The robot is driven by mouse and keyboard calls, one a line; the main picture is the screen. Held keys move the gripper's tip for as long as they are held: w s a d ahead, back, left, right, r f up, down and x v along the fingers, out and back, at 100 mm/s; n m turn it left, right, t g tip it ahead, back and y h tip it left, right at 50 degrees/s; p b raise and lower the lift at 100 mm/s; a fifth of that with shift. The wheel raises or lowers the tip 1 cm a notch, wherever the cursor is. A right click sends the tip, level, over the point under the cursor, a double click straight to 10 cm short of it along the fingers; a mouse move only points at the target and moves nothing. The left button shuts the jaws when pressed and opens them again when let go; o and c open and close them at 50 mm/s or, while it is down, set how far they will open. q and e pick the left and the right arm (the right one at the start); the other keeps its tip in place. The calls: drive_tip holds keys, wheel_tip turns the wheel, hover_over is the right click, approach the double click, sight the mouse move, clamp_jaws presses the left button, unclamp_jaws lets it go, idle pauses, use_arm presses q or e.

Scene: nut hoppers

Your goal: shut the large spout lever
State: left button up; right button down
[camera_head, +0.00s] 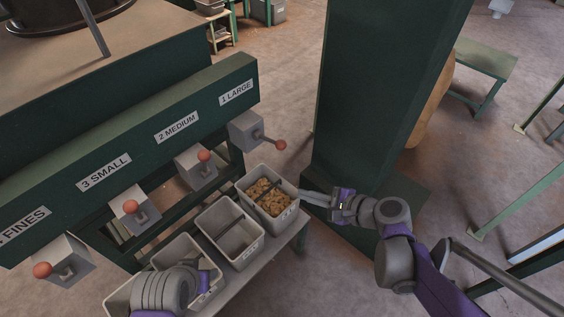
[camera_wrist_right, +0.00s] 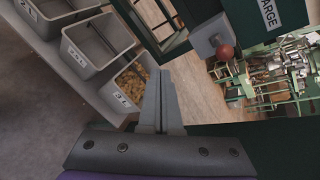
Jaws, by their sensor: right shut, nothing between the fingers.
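The large spout (camera_head: 245,131) is a grey box below the "1 LARGE" label. Its lever ends in a red knob (camera_head: 280,145) and sticks out to the right. The spout box (camera_wrist_right: 207,36) and knob (camera_wrist_right: 225,51) also show in the right wrist view. My right gripper (camera_head: 304,193) is shut and empty, below and right of the knob, by the rim of the nut bin and apart from the lever. Its fingers (camera_wrist_right: 162,80) show together in the wrist view. My left gripper is at the lower left over the bins; its fingers are not clear.
A grey bin (camera_head: 285,216) with brown nuts stands under the large spout; an emptier bin (camera_head: 246,258) is beside it. A thick dark green post (camera_head: 385,90) rises close behind my right gripper. The medium (camera_head: 196,170), small (camera_head: 133,212) and fines (camera_head: 66,262) spouts line the left.

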sight(270, 141)
use_arm(q)
wheel_tip(270, 141, down, 5)
drive_tip(key=b, duration=0.3)
use_arm(e)
drive_tip(key=w+d+f+m+t+y, duration=0.2)
drive_tip(key=w+m+t+y, duration=0.1)
drive_tip(key=w+m, duration=0.4)
drive_tip(key=shift+d+m+t, duration=0.4)
drive_tip(key=shift+w, duration=0.1)
use_arm(q)
drive_tip(key=shift+f, duration=0.1)
use_arm(e)
drive_tip(key=w+a+r, duration=0.3)
drive_tip(key=w+a, duration=0.4)
drive_tip(key=a, duration=0.1)
drive_tip(key=shift+a, duration=0.4)
drive_tip(key=shift+r, duration=0.2)
